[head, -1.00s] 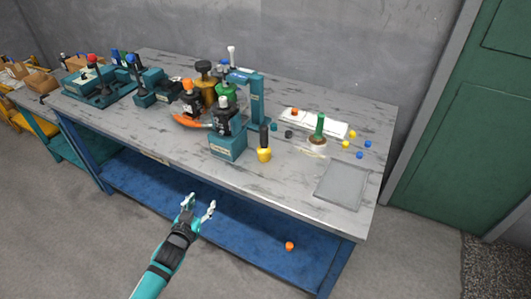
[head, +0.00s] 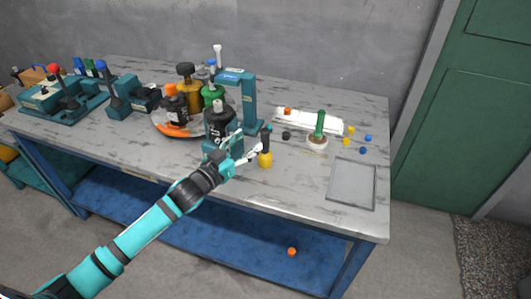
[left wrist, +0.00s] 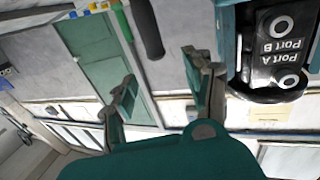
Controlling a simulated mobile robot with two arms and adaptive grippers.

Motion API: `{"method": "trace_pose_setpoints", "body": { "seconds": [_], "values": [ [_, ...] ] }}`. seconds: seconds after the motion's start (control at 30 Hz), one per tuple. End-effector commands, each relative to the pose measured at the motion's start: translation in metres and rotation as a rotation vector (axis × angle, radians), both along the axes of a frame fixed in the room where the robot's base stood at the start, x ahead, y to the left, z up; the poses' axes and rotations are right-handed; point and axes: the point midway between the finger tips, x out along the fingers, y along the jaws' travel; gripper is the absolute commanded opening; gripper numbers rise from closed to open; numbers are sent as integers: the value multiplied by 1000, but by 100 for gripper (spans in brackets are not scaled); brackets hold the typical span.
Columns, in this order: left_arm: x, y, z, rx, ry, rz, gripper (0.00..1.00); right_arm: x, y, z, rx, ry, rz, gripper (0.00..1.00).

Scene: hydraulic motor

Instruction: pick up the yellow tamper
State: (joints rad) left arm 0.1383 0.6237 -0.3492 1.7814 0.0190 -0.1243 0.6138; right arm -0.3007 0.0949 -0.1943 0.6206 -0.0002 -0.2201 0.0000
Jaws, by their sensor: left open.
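The yellow tamper (head: 265,160) stands upright on the bench in the head view, yellow at the bottom with a black handle on top. My left gripper (head: 249,145) is open and empty, just left of the tamper at about handle height. In the left wrist view its two fingers (left wrist: 160,78) are spread apart. A black rod that looks like the tamper handle (left wrist: 146,28) shows above and between the fingertips there, apart from them. The tamper's yellow part is out of that view. My right gripper is not in view.
The black motor with port labels (left wrist: 280,50) in the teal press (head: 250,100) stands close to the left gripper. A green-handled tool in a round holder (head: 317,142) and a grey tray (head: 352,183) are to the right. Small yellow and blue caps lie behind the tray.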

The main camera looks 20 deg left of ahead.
Motion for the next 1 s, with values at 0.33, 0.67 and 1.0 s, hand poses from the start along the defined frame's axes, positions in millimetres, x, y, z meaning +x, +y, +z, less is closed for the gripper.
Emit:
{"method": "trace_pose_setpoints", "body": {
  "seconds": [0.33, 0.67, 1.0],
  "values": [
    [34, -13, 1, 0, -1, 0, 52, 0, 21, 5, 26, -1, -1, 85],
    [75, -31, -1, 1, -1, 0, 52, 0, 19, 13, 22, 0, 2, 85],
    [78, -32, -3, 1, 0, 0, 47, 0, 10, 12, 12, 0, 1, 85]
  ]
}}
